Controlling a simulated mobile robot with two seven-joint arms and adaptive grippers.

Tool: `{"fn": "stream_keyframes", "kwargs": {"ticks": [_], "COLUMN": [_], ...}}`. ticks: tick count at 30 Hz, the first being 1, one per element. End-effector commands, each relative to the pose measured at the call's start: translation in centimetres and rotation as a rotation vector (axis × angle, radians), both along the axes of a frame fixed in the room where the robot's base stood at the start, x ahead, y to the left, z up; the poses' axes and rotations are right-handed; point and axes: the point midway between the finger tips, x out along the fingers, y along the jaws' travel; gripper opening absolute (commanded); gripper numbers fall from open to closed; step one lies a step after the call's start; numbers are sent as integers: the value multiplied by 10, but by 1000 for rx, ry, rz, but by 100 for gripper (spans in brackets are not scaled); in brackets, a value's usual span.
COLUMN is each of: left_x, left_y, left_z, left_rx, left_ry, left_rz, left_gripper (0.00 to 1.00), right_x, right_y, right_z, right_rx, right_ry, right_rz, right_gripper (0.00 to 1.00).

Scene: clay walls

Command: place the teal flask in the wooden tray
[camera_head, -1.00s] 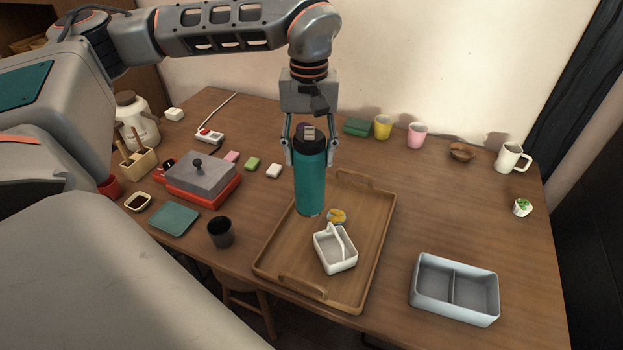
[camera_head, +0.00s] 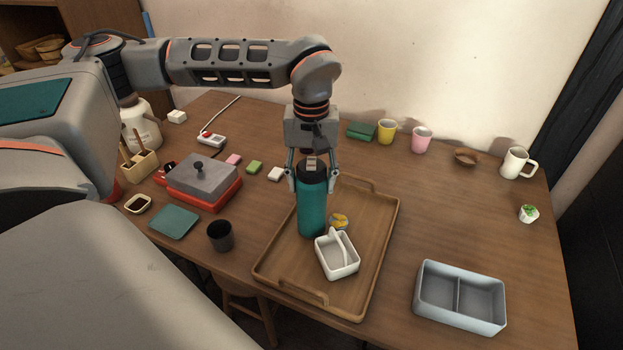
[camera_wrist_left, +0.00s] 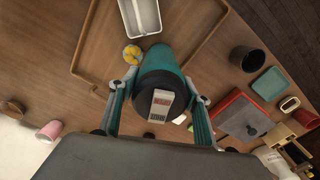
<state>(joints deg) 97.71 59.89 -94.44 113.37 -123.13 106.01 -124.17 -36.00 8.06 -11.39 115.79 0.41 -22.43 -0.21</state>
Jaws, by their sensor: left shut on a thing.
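The teal flask (camera_head: 312,210) with a black lid is upright within the wooden tray (camera_head: 372,262), near the tray's left side, behind the white caddy. My left gripper (camera_head: 312,181) is shut on the flask near its top, one finger on each side. In the left wrist view the flask (camera_wrist_left: 181,58) sits between the fingers, its dark lid facing the camera. The tray (camera_wrist_left: 92,42) shows beneath it. I cannot tell whether the flask's base touches the tray floor. My right gripper does not show.
In the tray are a white handled caddy (camera_head: 338,262) and a small yellow item (camera_head: 340,221). A dark cup (camera_head: 220,236) stands left of the tray, a grey divided box (camera_head: 460,296) right. Cups (camera_head: 386,132) and a mug (camera_head: 517,163) line the back. Table between tray and box is clear.

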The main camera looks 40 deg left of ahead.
Motion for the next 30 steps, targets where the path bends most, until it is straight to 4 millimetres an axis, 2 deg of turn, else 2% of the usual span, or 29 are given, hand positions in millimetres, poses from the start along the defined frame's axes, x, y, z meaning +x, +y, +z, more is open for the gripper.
{"fn": "stream_keyframes", "kwargs": {"ticks": [1,3,13,16,20,30], "left_x": [0,0,0,0,1,1], "left_y": [0,0,0,0,0,0], "left_z": [-1,-1,0,5,26,95], "left_rx": [0,0,0,1,1,1], "left_ry": [0,0,0,-1,-6,-5], "left_rz": [0,0,0,0,1,0], "left_gripper": [50,64,64,64,64,64], "right_x": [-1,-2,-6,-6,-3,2], "right_y": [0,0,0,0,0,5], "right_z": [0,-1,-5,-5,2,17], "right_rx": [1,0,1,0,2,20], "right_ry": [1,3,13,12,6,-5], "right_rz": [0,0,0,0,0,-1], "right_gripper": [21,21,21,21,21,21]}}
